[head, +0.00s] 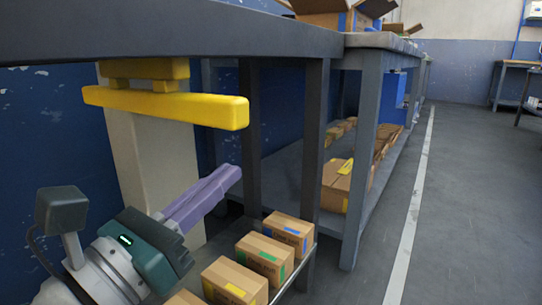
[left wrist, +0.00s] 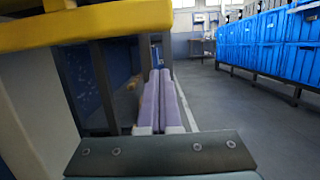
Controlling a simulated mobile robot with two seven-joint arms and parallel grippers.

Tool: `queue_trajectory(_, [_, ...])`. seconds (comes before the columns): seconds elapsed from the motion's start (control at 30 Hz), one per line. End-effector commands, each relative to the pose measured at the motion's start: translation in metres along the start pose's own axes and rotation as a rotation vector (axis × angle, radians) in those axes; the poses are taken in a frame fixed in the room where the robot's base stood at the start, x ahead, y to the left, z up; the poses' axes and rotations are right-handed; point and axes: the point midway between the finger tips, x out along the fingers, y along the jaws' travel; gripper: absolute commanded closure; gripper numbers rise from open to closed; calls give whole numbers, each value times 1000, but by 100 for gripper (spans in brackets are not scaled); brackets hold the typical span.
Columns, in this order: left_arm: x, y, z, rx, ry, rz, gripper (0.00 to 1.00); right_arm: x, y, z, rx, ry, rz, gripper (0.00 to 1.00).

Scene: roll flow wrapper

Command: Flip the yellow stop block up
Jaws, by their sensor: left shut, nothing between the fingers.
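The yellow stop block (head: 168,105) is a long bar lying level under the edge of the grey table, in front of a pale upright post (head: 150,160). In the left wrist view the yellow stop block (left wrist: 90,24) crosses the upper left, close to the camera. My left gripper (head: 232,174) has purple fingers, shut and empty, pointing right and slightly up. It is below the block's right end and apart from it in the head view. In the left wrist view the shut fingers (left wrist: 158,80) point ahead. My right gripper is not in view.
The grey tabletop edge (head: 180,30) runs above the block. Several cardboard boxes (head: 265,257) stand on a low shelf below my left gripper. Dark table legs (head: 314,130) stand to the right. The floor (head: 470,190) farther right is open. Blue crates (left wrist: 270,45) show at the right in the left wrist view.

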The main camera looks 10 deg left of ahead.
Motion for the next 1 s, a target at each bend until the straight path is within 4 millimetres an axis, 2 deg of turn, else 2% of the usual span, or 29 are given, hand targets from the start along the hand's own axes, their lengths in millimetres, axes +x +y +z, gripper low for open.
queue_trajectory(0.03, [1, 0, 14, 6, -1, -3, 100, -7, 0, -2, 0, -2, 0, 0])
queue_trajectory(0.2, [5, 0, 32, 4, -1, -2, 100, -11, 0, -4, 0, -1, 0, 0])
queue_trajectory(0.7, [7, 0, 39, 0, 0, 0, 100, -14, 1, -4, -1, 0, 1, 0])
queue_trajectory(1.0, [17, 0, 78, 1, -3, -1, 100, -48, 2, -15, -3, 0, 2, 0])
